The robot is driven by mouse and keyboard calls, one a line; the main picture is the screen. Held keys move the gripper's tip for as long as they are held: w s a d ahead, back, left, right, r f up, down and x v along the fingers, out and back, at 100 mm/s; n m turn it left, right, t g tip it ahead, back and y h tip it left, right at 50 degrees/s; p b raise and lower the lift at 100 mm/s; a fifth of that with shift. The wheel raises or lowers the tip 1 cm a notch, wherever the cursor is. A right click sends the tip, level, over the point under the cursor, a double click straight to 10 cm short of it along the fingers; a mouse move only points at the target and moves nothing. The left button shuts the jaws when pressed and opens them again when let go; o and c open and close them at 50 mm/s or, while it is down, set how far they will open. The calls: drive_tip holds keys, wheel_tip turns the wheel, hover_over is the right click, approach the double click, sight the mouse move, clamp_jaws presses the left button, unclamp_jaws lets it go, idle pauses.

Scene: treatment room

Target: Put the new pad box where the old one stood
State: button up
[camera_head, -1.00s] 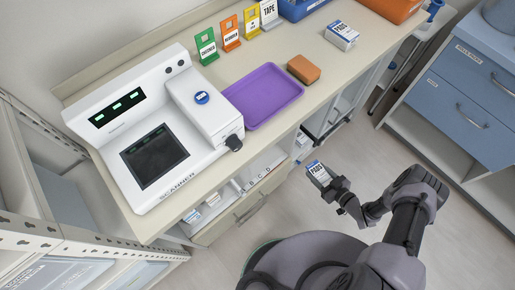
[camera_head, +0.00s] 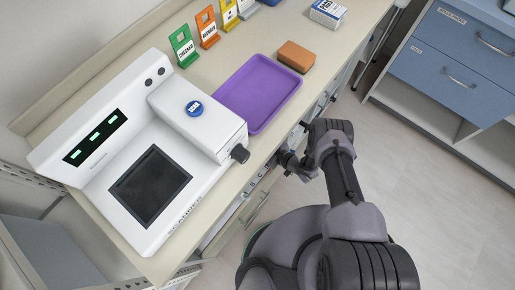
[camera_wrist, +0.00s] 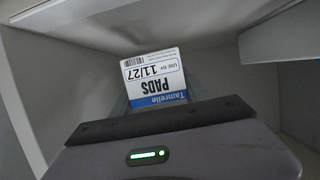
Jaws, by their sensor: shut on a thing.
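A white and blue pad box (camera_wrist: 154,80) shows in the wrist view, its label upside down and reading "Tamrelle PADS, use by 11/27". My gripper (camera_wrist: 157,106) is shut on it. Around them are the pale walls of a compartment. In the head view my gripper (camera_head: 287,163) is low at the counter's front edge, and the box it holds is hidden. Another white and blue pads box (camera_head: 327,12) lies on the counter top at the back right.
The counter (camera_head: 205,75) carries a white scanner (camera_head: 150,185), a purple tray (camera_head: 258,92), an orange-brown block (camera_head: 296,56) and several coloured label stands. A blue drawer cabinet (camera_head: 450,55) stands at the right. Floor between is clear.

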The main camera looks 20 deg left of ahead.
wheel_tip(320, 180, down, 4)
drive_tip(key=shift+b, duration=1.25)
drive_tip(key=shift+r, duration=0.2)
drive_tip(key=o, duration=1.6)
drive_tip(key=shift+f, duration=0.1)
drive_tip(key=shift+c, duration=0.2)
drive_tip(key=p+v, duration=0.4)
drive_tip(key=v, duration=0.7)
drive_tip(key=shift+d+r+p, duration=0.2)
drive_tip(key=shift+d+p, duration=0.05)
drive_tip(key=shift+p, duration=0.1)
drive_tip(key=shift+s+d, duration=0.15)
drive_tip(key=shift+d, duration=0.1)
